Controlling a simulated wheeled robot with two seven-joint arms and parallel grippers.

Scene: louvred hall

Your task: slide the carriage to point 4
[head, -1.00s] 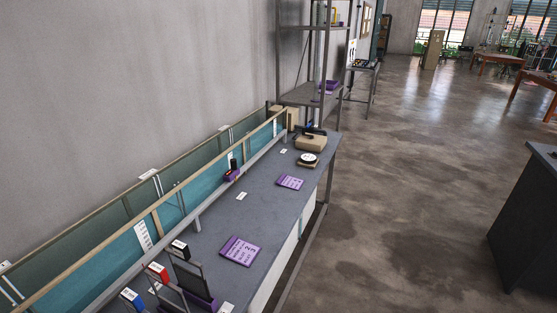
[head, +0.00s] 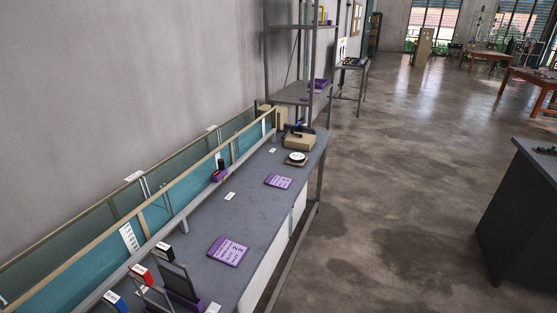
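A long grey rail (head: 200,196) runs along the back of the grey bench in the head view, in front of a teal panel. A small purple and red block with a dark upright knob (head: 220,172) sits at the rail towards its far end; it looks like the carriage. White labels stand near the rail, but I cannot read any point numbers at this size. Neither of my grippers is in view.
The bench (head: 206,268) holds purple cards (head: 228,251), a white round dial (head: 297,158), a tan box (head: 299,142) and, at the near end, a dark stand (head: 174,280). A metal shelf (head: 303,98) stands beyond. Open floor lies right, before a dark cabinet (head: 520,210).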

